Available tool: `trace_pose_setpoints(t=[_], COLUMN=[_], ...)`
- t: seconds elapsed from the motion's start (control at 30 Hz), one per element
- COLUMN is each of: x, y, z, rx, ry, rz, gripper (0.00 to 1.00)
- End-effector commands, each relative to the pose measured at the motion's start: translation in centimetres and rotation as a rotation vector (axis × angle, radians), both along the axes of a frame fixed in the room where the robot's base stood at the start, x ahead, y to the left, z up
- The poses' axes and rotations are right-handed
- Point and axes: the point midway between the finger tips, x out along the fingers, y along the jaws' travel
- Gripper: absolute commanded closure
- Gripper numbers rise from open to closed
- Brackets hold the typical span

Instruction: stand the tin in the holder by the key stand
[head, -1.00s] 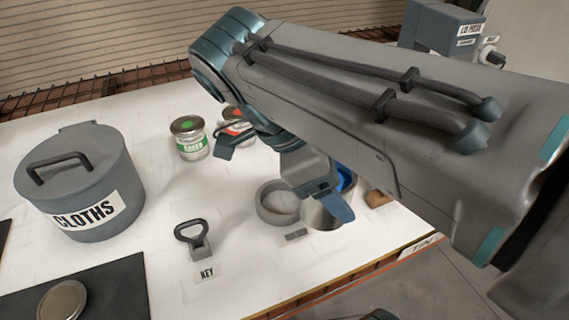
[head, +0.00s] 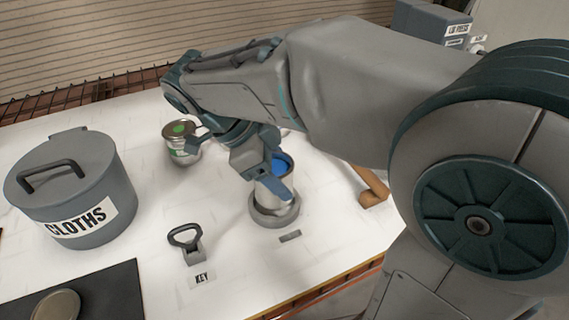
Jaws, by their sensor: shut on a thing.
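The far finger is hidden. The key stand (head: 193,256), with a dark looped key in it, is to the left and nearer, behind its KEY label.
A green-labelled tin (head: 182,143) stands behind to the left. The large grey CLOTHS bin (head: 75,190) is at the far left. A round lid (head: 57,306) lies on a dark mat at front left. A brown wooden object (head: 371,188) lies right of the holder.

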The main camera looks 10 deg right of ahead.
Motion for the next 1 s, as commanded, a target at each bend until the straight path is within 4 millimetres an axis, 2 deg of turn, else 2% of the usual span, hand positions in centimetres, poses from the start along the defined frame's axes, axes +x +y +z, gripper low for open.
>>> trace_pose_setpoints(t=[0.13,0.4,0.8,0.83,0.9,1.0], x=[0.0,0.0,0.0,0.0,0.0,0.0], y=[0.0,0.0,0.0,0.0,0.0,0.0], z=[-0.8,-3.9,-4.4,-4.3,-4.2,-4.2], rx=[-0.001,-0.001,0.000,0.000,0.000,0.000], ry=[0.001,0.001,-0.001,-0.001,0.000,0.000], rz=[0.000,-0.001,-0.001,-0.001,0.000,0.000], gripper=[0.64,0.64,0.64,0.26,0.13,0.13])
